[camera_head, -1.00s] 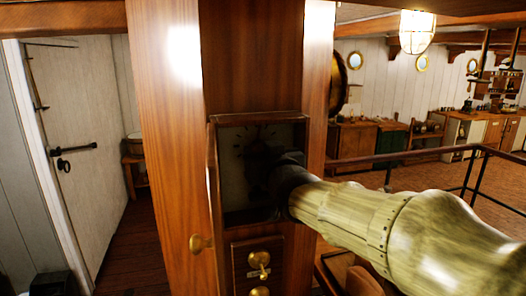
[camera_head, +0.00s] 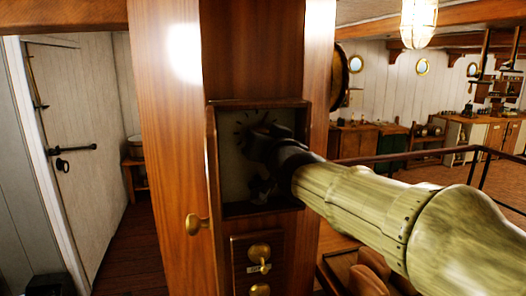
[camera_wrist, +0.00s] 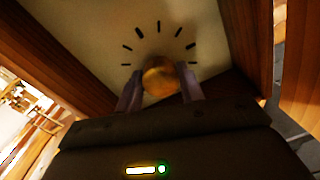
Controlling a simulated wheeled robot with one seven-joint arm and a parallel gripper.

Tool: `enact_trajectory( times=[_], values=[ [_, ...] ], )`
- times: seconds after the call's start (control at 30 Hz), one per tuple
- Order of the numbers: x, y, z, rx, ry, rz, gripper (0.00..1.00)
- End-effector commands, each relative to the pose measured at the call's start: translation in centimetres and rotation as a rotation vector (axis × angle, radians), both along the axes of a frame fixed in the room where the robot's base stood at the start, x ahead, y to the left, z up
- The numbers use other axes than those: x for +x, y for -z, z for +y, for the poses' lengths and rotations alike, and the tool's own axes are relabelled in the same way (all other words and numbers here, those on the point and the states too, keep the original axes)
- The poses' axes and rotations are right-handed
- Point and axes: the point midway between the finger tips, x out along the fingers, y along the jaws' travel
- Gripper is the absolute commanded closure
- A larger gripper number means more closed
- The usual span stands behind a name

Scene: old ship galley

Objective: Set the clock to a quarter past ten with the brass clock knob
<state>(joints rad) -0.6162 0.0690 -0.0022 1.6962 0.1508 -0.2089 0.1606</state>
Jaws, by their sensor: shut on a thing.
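The clock face (camera_head: 240,135) is a pale dial with dark hour marks, set inside an open wooden case on a wooden column. In the wrist view the dial (camera_wrist: 120,22) shows tilted, and its hands cannot be made out. The round brass clock knob (camera_wrist: 160,70) sits at the middle of the visible marks. My gripper (camera_wrist: 160,88) is shut on the knob, with one finger on either side. In the head view my gripper (camera_head: 262,150) reaches into the case from the right and hides the knob and much of the dial.
The case door (camera_head: 213,190) stands open at the left, with a brass door knob (camera_head: 194,224). Below the case is a panel with brass fittings (camera_head: 260,254). A railing (camera_head: 420,156) runs at the right, behind my arm. A white door (camera_head: 75,150) is at far left.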

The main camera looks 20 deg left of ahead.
Motion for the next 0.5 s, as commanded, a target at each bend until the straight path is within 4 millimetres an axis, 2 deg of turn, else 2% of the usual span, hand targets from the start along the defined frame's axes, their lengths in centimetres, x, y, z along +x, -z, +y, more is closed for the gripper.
enact_trajectory(
  times=[0.03,0.5],
  values=[
    [-0.01,0.56,-0.01,0.037,0.0,0.021,0.85],
    [-0.04,0.25,0.08,0.418,-0.001,0.257,0.85]
  ],
)
